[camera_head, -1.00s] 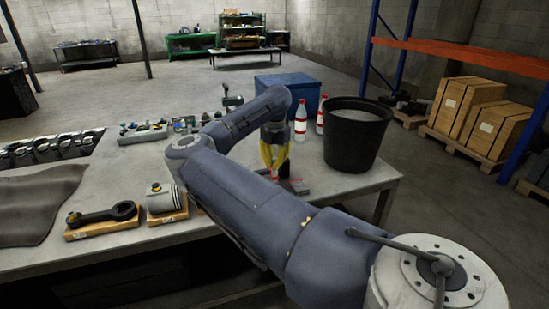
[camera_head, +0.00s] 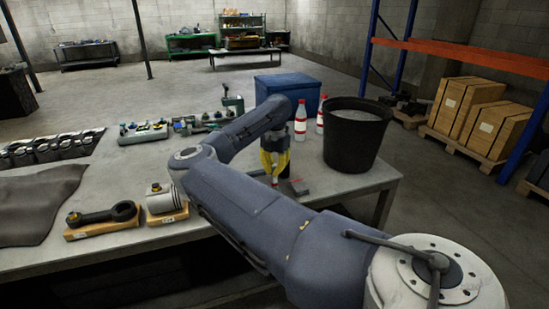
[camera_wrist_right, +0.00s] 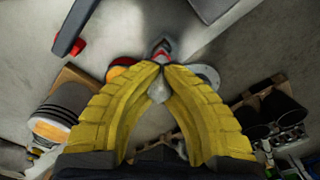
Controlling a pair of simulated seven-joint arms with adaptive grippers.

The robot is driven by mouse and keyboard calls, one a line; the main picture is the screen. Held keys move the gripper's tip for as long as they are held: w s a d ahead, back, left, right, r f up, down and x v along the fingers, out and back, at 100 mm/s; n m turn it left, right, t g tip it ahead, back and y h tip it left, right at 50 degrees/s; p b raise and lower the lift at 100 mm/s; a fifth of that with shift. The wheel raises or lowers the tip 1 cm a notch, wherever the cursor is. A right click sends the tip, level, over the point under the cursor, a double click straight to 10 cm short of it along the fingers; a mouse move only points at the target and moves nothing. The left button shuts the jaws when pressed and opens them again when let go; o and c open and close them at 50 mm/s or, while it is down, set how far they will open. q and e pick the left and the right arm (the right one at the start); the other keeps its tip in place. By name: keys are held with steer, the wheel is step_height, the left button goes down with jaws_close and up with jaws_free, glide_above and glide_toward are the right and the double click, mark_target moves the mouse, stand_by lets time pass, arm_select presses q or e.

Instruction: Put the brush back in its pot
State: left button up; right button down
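My right gripper (camera_head: 275,173) is in the middle of the head view, above the right part of the bench. Its yellow fingers close together at the tips. In the right wrist view the gripper (camera_wrist_right: 160,66) has a slim pale and red piece between and beyond its fingertips, which looks like the brush (camera_wrist_right: 161,48). A small red tip of the brush (camera_head: 275,181) shows just below the fingers in the head view. The pot cannot be told for sure; a round orange-red part (camera_wrist_right: 124,68) shows behind the left finger, partly hidden. My left gripper is not in view.
A large black bucket (camera_head: 350,150) stands right of the gripper, with red-capped bottles (camera_head: 300,118) and a blue box (camera_head: 287,90) behind. A connecting rod (camera_head: 102,215) and a piston (camera_head: 160,197) on wooden stands are to the left. A flat grey block (camera_head: 299,187) lies near the gripper.

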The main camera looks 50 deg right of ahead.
steer(key=c, duration=2.1)
jaws_free()
steer(key=o, duration=0.6)
